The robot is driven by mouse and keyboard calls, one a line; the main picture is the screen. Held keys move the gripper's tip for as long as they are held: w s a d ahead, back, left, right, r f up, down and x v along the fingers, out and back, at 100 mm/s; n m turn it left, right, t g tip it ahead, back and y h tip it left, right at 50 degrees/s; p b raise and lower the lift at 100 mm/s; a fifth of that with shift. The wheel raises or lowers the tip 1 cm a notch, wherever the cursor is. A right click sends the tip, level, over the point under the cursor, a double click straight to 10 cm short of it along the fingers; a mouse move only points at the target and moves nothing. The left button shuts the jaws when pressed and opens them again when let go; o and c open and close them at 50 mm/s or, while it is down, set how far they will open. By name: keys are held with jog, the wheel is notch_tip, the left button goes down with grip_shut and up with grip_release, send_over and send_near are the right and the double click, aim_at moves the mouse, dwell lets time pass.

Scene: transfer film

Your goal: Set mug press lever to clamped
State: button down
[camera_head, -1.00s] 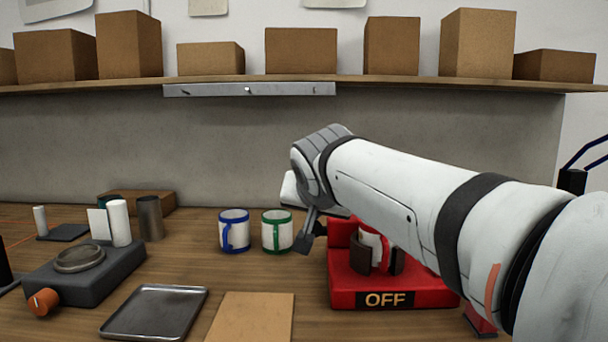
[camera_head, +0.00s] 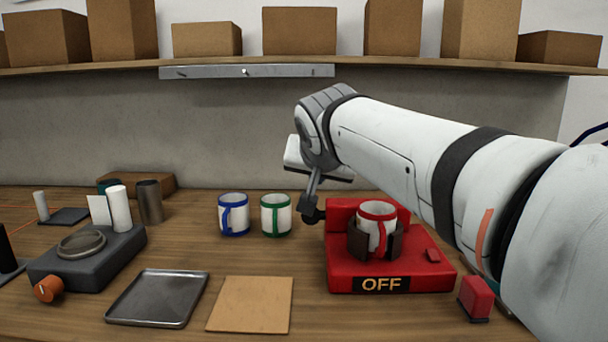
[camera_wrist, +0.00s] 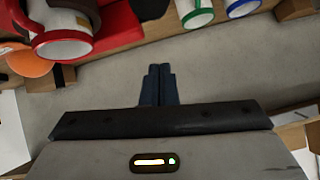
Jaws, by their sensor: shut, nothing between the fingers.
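The red mug press (camera_head: 345,272) stands on the bench at right, with an "OFF" label on its front. A white mug with red rim and handle (camera_head: 377,228) stands upright in its dark cradle. I cannot make out the lever in the head view; my arm covers the area right of and behind the mug. In the wrist view, which is upside down, the press (camera_wrist: 112,30) and red-rimmed mug (camera_wrist: 60,45) are at upper left, beside a partly hidden orange round part (camera_wrist: 28,62). My gripper (camera_wrist: 158,70) is shut and empty, apart from the press, facing the grey wall.
A green-rimmed mug (camera_head: 276,216) and blue-rimmed mug (camera_head: 234,216) stand left of the press. A small red block (camera_head: 476,298) is at its right front. A metal tray (camera_head: 157,298), brown board (camera_head: 250,305) and dark device (camera_head: 88,268) are at left. A box-laden shelf (camera_head: 400,70) is above.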

jog(key=p+v, duration=0.1)
jog(key=v, duration=0.8)
jog(key=shift+r, duration=0.25)
jog(key=shift+s, duration=0.1)
